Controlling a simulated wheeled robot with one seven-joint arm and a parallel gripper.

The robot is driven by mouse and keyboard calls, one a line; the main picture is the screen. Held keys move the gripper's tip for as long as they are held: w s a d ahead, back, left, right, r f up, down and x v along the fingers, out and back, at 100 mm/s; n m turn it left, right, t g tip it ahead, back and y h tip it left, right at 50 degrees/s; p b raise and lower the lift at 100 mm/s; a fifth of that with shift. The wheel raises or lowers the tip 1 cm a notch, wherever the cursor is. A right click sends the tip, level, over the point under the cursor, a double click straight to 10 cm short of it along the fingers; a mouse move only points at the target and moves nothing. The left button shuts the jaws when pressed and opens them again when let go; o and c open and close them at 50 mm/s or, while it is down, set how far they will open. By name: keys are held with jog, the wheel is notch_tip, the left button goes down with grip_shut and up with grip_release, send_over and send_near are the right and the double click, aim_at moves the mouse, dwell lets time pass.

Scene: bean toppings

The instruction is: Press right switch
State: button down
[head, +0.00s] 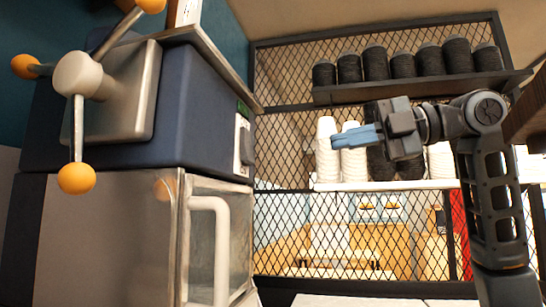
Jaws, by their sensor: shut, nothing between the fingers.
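A blue machine (200,115) stands on the left. On its right side, near the edge, is a narrow white panel (242,148) that may carry the switches. It is seen at a steep angle, and I cannot make out a separate right switch on it. A small green part (244,109) sits just above the panel. My gripper (336,140) has blue fingers, shut and empty, pointing left towards the panel. It is apart from the machine, with a clear gap between them in the picture.
A handle with orange knobs (76,178) sticks out of the machine's front. Below is a cabinet with a white curved handle (222,245).

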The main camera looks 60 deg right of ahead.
aim_at(252, 159)
jog(key=shift+w, duration=0.1)
jog(key=p+x, duration=0.3)
jog(key=x, duration=1)
jog(key=shift+p, duration=0.35)
jog(key=shift+w+a+f, duration=0.1)
jog(key=shift+w+a, duration=0.05)
jog(key=shift+w, duration=0.25)
jog(key=shift+f, duration=0.1)
jog(key=shift+w+a+f+b, duration=0.1)
jog(key=shift+w+f+b, duration=0.1)
jog(key=shift+b, duration=0.45)
jog(key=shift+t+b, duration=0.3)
jog(key=shift+r, duration=0.2)
